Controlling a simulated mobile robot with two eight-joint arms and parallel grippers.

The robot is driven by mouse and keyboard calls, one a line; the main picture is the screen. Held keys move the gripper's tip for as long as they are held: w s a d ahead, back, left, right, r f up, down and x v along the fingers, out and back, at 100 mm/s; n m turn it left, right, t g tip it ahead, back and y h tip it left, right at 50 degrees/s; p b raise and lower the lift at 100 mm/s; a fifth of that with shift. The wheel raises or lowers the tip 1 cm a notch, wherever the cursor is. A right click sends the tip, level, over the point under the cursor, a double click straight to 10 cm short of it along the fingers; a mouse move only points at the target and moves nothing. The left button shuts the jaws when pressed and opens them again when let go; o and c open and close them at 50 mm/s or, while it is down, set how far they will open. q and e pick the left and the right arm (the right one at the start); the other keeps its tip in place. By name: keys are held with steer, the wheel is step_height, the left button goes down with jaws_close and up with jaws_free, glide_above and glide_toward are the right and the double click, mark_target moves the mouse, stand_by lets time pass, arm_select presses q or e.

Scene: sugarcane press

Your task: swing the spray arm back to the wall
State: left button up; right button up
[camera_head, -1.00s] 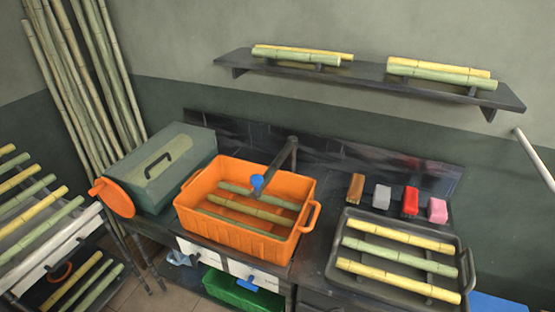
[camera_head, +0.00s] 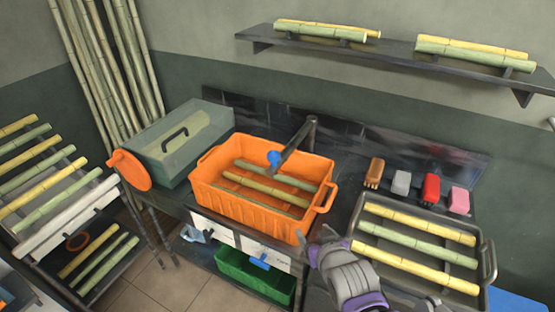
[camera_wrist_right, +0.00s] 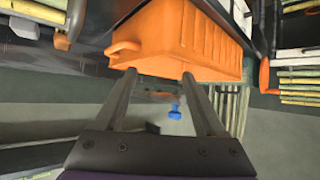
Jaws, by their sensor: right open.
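The spray arm (camera_head: 297,142) is a dark bar with a blue nozzle (camera_head: 274,157). It slants out from a post near the wall and reaches over the orange crate (camera_head: 215,196), which holds bamboo pieces. The wrist view looks upside down; a small blue piece there (camera_wrist_right: 175,112), beyond the crate, looks like the nozzle. My right gripper (camera_head: 325,238) is in front of the crate's right handle, apart from the spray arm. In the right wrist view its two fingers (camera_wrist_right: 157,77) are spread with nothing between them. My left gripper is not in view.
A grey tray (camera_head: 487,265) with bamboo pieces lies right of my right gripper. Brown, grey, red and pink blocks (camera_head: 431,188) sit behind it. A green-grey box (camera_head: 150,150) stands left of the crate. A wall shelf (camera_head: 400,56) holds more bamboo.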

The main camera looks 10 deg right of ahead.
mark_target(275, 160)
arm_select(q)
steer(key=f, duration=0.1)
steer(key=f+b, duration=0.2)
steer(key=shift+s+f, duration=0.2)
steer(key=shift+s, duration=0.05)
arm_select(e)
steer(key=w+a+r+t, duration=0.2)
steer(key=w, duration=0.5)
steer(key=w+a+r+t+y, duration=0.1)
steer(key=w+a+r+t, duration=0.1)
steer(key=w, duration=0.5)
steer(key=w+a+r+n+t+y, duration=0.1)
steer(key=w+a+r+t, duration=0.1)
steer(key=w, duration=0.5)
steer(key=shift+w+a+r, duration=0.3)
steer(key=shift+w+r, duration=0.1)
steer(key=shift+r, duration=0.25)
jaws_close()
